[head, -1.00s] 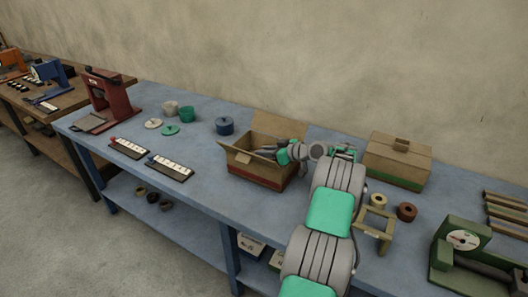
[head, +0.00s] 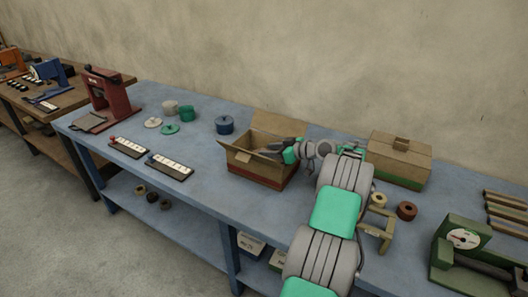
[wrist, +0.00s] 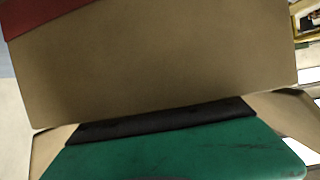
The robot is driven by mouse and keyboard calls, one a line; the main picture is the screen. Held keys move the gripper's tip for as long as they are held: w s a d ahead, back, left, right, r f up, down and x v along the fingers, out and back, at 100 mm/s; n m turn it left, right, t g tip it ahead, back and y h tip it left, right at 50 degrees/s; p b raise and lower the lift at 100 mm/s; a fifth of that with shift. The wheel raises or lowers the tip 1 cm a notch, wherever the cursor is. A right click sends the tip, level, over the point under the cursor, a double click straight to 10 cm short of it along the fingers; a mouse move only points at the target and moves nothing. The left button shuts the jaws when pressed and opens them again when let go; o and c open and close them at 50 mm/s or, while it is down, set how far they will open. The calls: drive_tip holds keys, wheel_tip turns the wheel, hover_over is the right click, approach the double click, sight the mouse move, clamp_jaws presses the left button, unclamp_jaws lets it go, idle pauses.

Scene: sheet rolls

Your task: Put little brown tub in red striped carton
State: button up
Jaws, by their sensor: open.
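The red striped carton (head: 249,166) stands open on the blue bench, flaps spread, with a red band along its base. Its cardboard and a red band (wrist: 42,14) fill much of the wrist view, very close. My gripper (head: 271,148) is open and points left over the carton's opening, at its right side. I see nothing between the fingers, but they are small in the head view and the fingertips are hidden in the wrist view. I cannot make out a little brown tub in any view. The inside of the carton is mostly hidden.
A closed carton with a green band (head: 399,160) stands right of my arm. A tan roll (head: 378,200) and a brown roll (head: 406,211) lie near a small stand. A blue tub (head: 224,125) stands left of the open carton. The bench between it and the label strips is clear.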

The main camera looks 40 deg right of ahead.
drive_tip(key=v, duration=0.9)
drive_tip(key=shift+s+b, duration=0.15)
drive_tip(key=shift+b, duration=0.25)
